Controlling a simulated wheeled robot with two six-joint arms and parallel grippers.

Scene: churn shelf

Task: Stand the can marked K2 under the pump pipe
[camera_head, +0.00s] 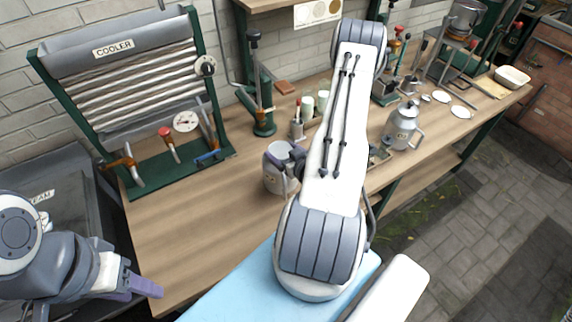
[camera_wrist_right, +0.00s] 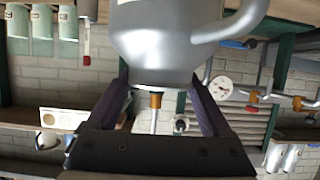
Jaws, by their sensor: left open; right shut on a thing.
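My right gripper (camera_wrist_right: 162,100) is shut on a grey metal can (camera_wrist_right: 165,45) with a curved handle, in the right wrist view. The can fills the upper middle of that view, and its far part is cut off. In the head view the held can (camera_head: 277,178) is upright over the bench, partly behind my right arm. I see no mark on it and cannot tell if it touches the bench. A similar can (camera_head: 403,128) stands further right. My left gripper (camera_head: 140,281) is open and empty at the bench's left front. I cannot tell which tube is the pump pipe.
The cooler (camera_head: 140,75), with a gauge and taps, stands at the back left. A green stand (camera_head: 263,115) rises behind the held can. White jars (camera_head: 307,106) are near it. Bare wooden bench (camera_head: 190,225) lies left of the held can. My right arm crosses the middle.

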